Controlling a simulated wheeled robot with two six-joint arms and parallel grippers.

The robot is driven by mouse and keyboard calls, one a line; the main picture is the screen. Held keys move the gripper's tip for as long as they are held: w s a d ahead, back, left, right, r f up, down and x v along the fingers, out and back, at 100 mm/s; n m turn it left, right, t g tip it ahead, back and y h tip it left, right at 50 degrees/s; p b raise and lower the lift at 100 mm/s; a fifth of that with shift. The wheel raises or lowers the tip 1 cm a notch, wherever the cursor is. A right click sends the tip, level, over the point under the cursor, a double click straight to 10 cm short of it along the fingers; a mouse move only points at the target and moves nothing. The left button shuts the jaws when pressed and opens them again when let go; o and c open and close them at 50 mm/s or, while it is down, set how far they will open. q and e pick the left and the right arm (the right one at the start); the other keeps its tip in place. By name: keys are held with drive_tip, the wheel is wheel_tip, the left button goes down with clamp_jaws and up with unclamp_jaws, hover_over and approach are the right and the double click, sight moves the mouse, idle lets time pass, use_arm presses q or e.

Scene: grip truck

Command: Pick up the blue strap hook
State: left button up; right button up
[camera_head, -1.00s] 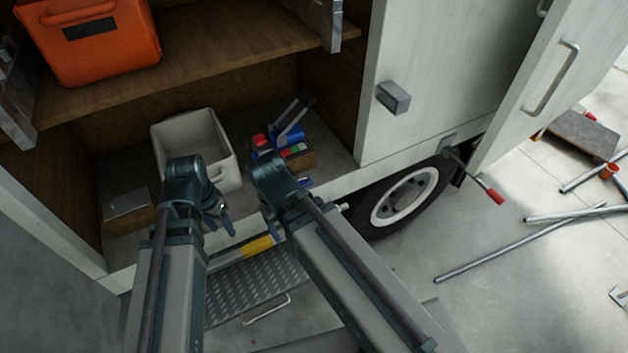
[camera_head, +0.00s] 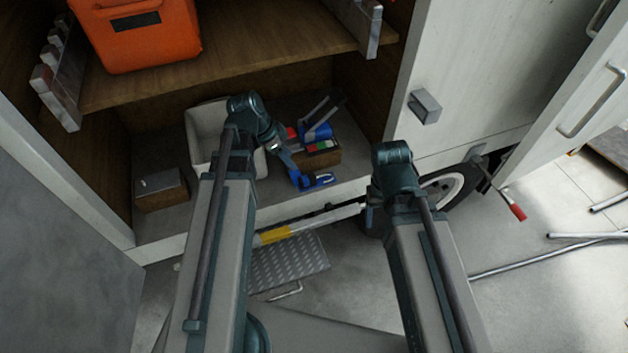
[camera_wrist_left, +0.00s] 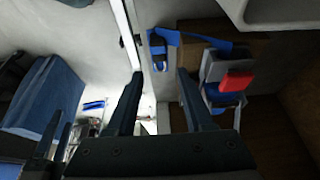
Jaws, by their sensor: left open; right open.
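A blue strap hook (camera_head: 318,181) lies near the front edge of the cargo floor. It also shows in the left wrist view (camera_wrist_left: 158,50), where a blue strap runs right from it to a ratchet with a red part (camera_wrist_left: 234,81). My left gripper (camera_head: 276,142) is just left of and behind the hook in the head view. In the left wrist view its two fingers (camera_wrist_left: 160,82) are apart, with the hook beyond their tips and nothing between them. My right gripper (camera_head: 368,216) is open at the right, outside the truck edge; its fingers are largely hidden.
A white bin (camera_head: 203,125) stands behind my left arm. A wooden block with blue, red and green items (camera_head: 320,158) sits behind the hook. A metal step (camera_head: 290,262) and a bar with yellow band (camera_head: 274,236) are below.

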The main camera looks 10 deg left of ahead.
sight(309, 178)
use_arm(q)
drive_tip(key=b+x, duration=0.7)
drive_tip(key=x, duration=0.1)
drive_tip(key=shift+d+b+x, duration=0.15)
drive_tip(key=shift+b+x, duration=1.1)
drive_tip(key=shift+x, duration=0.15)
drive_tip(key=shift+d+b+x, duration=0.2)
drive_tip(key=shift+b+x, duration=1.05)
drive_tip(key=shift+x, duration=0.2)
drive_tip(key=shift+r, duration=0.2)
clamp_jaws()
